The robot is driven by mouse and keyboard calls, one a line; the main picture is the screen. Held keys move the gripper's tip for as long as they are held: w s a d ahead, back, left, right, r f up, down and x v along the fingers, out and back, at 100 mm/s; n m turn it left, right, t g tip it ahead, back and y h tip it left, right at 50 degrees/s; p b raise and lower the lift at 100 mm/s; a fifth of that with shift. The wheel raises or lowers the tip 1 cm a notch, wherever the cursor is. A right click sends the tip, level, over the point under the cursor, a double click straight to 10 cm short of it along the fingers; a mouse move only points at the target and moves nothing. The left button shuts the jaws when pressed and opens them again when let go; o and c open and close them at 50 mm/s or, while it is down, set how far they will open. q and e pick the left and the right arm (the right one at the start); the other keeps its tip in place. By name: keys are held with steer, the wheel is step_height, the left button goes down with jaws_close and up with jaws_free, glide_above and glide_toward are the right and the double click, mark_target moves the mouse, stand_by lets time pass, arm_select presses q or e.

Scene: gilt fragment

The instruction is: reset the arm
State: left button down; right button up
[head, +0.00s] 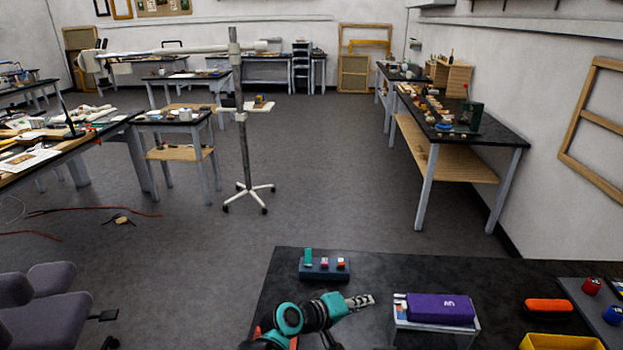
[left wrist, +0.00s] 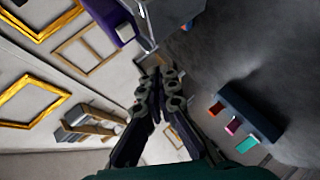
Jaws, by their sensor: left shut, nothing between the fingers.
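My left arm comes in at the bottom of the head view. Its left gripper (head: 360,301) is over the dark table (head: 290,285), between a small dark block holder and a clear-sided box. The left gripper also shows in the left wrist view (left wrist: 160,75), with its fingers shut and nothing between them. The gripper points to the right in the head view, apart from the box. My right gripper is not in view.
The dark holder (head: 324,270) with a teal, a pink and an orange piece stands at the table's back left. A purple case (head: 440,308) lies on the box (head: 402,317) to the right. An orange object (head: 548,305) and a yellow tray (head: 562,342) are farther right.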

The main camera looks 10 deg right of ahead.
arm_select(q)
steer(key=s+a+r+m+t+y, duration=0.1)
steer(key=s+a+y, duration=0.15)
steer(key=a, duration=0.75)
steer(key=s+a+r+t+y, duration=0.1)
steer(key=s+a+y, duration=0.15)
steer(key=a, duration=0.75)
steer(key=s+a+f+y, duration=0.1)
steer(key=s+a+y, duration=0.2)
steer(key=a, duration=0.6)
steer(key=s+a+f+y, duration=0.1)
steer(key=s+a+y, duration=0.2)
steer(key=s+a, duration=0.4)
steer(key=a, duration=0.3)
steer(key=shift+g+y, duration=0.3)
steer(key=shift+s+f, duration=0.1)
